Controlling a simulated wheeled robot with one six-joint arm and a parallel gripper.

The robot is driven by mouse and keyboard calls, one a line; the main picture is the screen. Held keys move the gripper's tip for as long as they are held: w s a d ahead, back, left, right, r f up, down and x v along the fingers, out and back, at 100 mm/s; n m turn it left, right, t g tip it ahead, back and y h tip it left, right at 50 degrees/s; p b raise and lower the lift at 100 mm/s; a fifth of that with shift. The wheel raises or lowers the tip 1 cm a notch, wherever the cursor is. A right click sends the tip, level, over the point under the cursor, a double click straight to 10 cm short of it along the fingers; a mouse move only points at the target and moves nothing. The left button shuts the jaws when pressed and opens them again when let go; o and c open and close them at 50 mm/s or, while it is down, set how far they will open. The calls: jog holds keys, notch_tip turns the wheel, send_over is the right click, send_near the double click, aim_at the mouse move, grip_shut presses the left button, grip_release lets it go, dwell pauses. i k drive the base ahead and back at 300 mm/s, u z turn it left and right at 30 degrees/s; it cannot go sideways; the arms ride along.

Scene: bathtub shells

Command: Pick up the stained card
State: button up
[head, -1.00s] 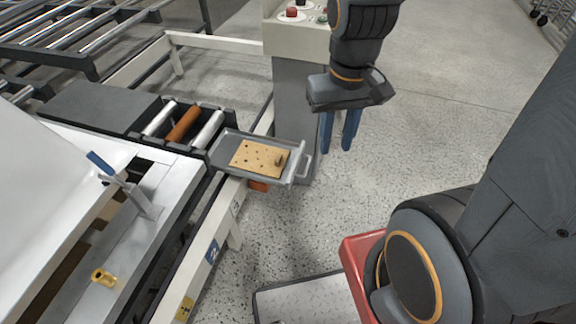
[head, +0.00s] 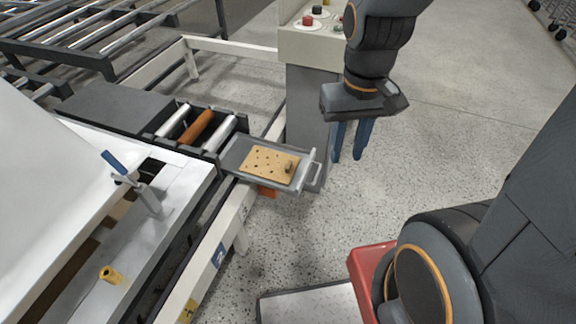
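The stained card (head: 266,164) is tan with several dark spots and a brown lump near its right end. It lies flat in a grey metal tray (head: 238,150) with a handle at its right end. My gripper (head: 352,142) hangs fingers down, to the right of the tray and apart from it. Its two blue fingers are spread with a gap between them, and nothing shows between them.
A grey control post (head: 307,100) with buttons on top stands just behind the tray. Rollers (head: 196,127) lie left of it. A blue-handled clamp (head: 130,180) and a yellow part (head: 110,275) sit at the left.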

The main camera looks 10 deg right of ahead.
aim_at(262, 162)
jog(key=z, duration=2.15)
jog(key=k, duration=1.2)
jog(key=u, duration=1.25)
jog(key=i, duration=1)
jog(key=z, duration=0.05)
